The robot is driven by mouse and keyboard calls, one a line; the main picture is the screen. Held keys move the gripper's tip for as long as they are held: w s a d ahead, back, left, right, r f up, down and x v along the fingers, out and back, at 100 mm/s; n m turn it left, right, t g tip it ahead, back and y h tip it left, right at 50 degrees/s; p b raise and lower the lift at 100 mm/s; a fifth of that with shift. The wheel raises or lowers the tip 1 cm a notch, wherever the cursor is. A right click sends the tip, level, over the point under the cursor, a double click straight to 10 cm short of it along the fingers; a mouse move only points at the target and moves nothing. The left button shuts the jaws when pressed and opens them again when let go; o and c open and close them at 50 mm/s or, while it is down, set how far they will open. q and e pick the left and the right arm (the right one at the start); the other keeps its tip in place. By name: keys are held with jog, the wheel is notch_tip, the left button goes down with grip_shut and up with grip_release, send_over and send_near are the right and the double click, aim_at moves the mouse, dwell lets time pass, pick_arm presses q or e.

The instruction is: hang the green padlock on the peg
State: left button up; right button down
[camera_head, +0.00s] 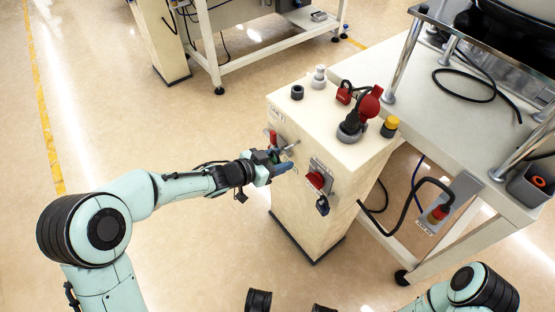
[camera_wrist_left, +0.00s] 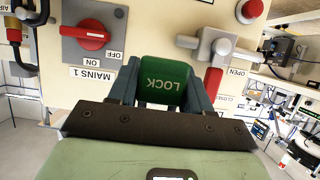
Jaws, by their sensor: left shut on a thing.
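The green padlock (camera_wrist_left: 163,82), marked LOCK, is between the fingers of my left gripper (camera_wrist_left: 162,92) in the left wrist view. Its body faces the camera and hides its shackle. In the head view my left gripper (camera_head: 275,167) is at the front face of the cream cabinet, between the red lever and the red switch. A pale grey rod (camera_head: 291,147) shows just beyond the gripper. I cannot tell for certain whether it is the peg, or whether the padlock touches it.
The cream cabinet (camera_head: 310,215) bears a red rotary switch (camera_head: 317,179), a red lever (camera_head: 273,137) and a dark hanging lock (camera_head: 322,206). A red plug (camera_head: 369,104) and a yellow-topped button (camera_head: 390,125) stand on top. A white bench (camera_head: 450,105) adjoins at right. Floor is clear at left.

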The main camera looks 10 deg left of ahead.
aim_at(299, 150)
pick_arm(q)
jog(key=shift+p, duration=0.35)
dwell(0.3)
jog(key=shift+w+d, duration=0.65)
jog(key=shift+w, duration=0.2)
jog(key=shift+w+d, duration=0.65)
jog(key=shift+w, duration=0.15)
dwell(1.0)
jog(key=shift+s+a+f+p, duration=0.1)
jog(key=shift+s+a+p, duration=0.3)
jog(key=shift+s+a, duration=0.35)
jog(key=shift+s+a+f+p, duration=0.1)
jog(key=shift+s+a+p, duration=0.4)
jog(key=shift+s, duration=0.4)
dwell(0.7)
dwell(0.8)
jog(key=shift+w+d, duration=0.65)
jog(key=shift+w, duration=0.2)
dwell(0.7)
